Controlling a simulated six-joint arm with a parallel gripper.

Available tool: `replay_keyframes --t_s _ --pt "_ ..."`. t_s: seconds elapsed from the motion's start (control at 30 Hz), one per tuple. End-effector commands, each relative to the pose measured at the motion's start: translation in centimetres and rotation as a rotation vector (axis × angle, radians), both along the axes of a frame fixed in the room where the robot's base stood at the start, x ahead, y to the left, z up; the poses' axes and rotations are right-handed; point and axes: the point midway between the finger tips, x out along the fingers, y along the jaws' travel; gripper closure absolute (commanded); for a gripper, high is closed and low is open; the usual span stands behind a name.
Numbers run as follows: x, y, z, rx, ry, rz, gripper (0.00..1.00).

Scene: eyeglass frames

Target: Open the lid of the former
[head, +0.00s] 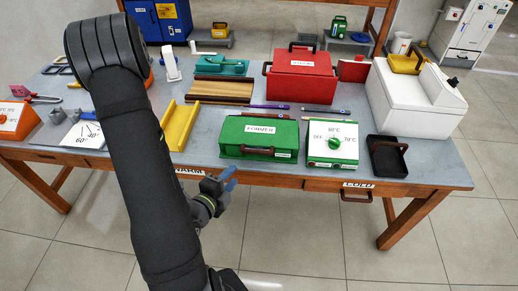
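The former is a green box (228,133) labelled FORMER at the front middle of the table. Its lid is down, and a dark brown handle (259,151) runs along its front. My gripper (231,180) has blue fingertips and is in front of the table edge, below and left of the former, apart from it. No object shows in my gripper. The fingers are too small and overlapped to tell whether they are open or shut.
A white control box (320,152) with a green dial stands just right of the former. A yellow channel (180,124) lies to its left. Behind are pens, a striped wood block (220,90) and a red box (302,83). A black tray (378,166) is at right.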

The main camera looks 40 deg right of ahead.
Motion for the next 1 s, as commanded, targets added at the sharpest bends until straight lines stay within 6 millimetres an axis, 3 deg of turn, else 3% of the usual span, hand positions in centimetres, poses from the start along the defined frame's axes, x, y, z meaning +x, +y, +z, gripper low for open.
replay_keyframes --t_s 0.37,0.67,1.0 --pt "0.4 -1.7 -0.5 0.013 -0.049 -0.020 0.64" --pt "1.9 -5.6 -1.4 0.011 -0.050 -0.021 0.64" --pt "4.4 -11.7 -2.9 0.012 -0.049 -0.018 0.64"
